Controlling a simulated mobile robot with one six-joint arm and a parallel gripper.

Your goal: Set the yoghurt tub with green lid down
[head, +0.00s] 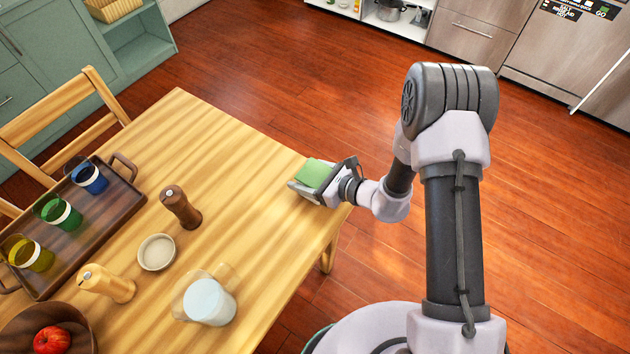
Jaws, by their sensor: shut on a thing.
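The yoghurt tub (313,173) shows as a green lid between the fingers of my gripper (310,186). My gripper is shut on it at the right edge of the wooden table (235,160). The tub's body is mostly hidden by the fingers, and I cannot tell whether its base touches the table top.
A dark pepper mill (180,206), a small dish (157,252), a pale mill (106,283) and a milk jug (209,301) stand on the table. A tray (108,212) with coloured cups and a bowl with an apple (52,340) lie left. The far table end is clear.

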